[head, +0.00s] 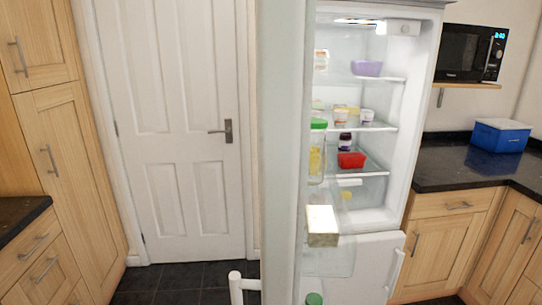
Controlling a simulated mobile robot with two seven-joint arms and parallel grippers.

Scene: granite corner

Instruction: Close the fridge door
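The fridge (425,120) is white, and its upper compartment is open with the lit shelves showing. The fridge door (281,150) stands wide open, swung out toward me, and I see it nearly edge-on. A white bar handle (237,288) sticks out from the left side of the door at the bottom of the view. Door racks on the inner side hold a jar with a green lid (317,155) and a pale box (322,225). Neither of my grippers is in view.
Shelves hold a purple bowl (366,68), a red tub (351,160) and small pots. The lower fridge door (365,268) looks shut. A white room door (175,130) is behind at left. Cabinets flank both sides, with a blue box (500,137) on the right counter. Dark floor (180,280) shows left of the door.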

